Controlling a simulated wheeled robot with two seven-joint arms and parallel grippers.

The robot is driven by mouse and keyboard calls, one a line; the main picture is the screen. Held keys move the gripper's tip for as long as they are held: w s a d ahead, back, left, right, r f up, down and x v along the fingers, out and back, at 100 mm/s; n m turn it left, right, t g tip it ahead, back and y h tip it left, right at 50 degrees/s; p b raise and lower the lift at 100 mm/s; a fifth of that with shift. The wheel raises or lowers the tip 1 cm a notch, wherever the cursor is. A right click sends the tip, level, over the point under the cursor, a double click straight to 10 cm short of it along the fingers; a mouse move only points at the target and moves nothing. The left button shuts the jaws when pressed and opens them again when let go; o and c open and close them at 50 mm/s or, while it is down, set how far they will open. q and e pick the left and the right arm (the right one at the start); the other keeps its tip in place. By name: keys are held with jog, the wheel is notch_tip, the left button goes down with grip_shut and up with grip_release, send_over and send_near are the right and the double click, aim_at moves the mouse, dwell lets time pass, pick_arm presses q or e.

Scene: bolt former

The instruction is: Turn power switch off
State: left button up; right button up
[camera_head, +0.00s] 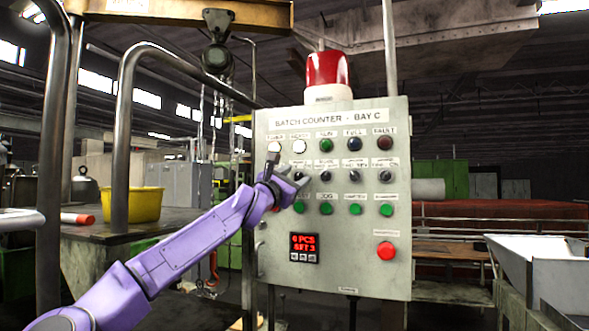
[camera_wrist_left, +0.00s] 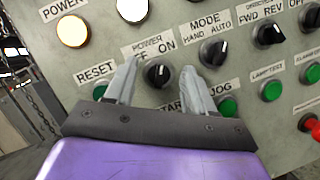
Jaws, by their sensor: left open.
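The power switch (camera_wrist_left: 157,73) is a black round knob under a "POWER OFF ON" label. In the left wrist view it shows between the two grey fingers of my left gripper (camera_wrist_left: 158,78). The fingers are open, one on each side of the knob; I cannot tell whether they touch it. In the head view my left gripper (camera_head: 272,168) is at the upper left of the grey control panel (camera_head: 345,255) and hides the power switch. The power lamp (camera_wrist_left: 72,30) at the panel's top left is lit. My right gripper is not in view.
The mode knob (camera_wrist_left: 212,51) and green reset and jog buttons (camera_wrist_left: 228,106) sit close to the fingers. A red button (camera_head: 386,250) is low on the panel's right. A red beacon (camera_head: 327,68) tops the panel. A yellow bucket (camera_head: 145,204) stands at left.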

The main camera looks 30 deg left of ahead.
pick_arm(q)
jog(key=shift+w, duration=0.1)
grip_shut()
jog(key=shift+f, duration=0.1)
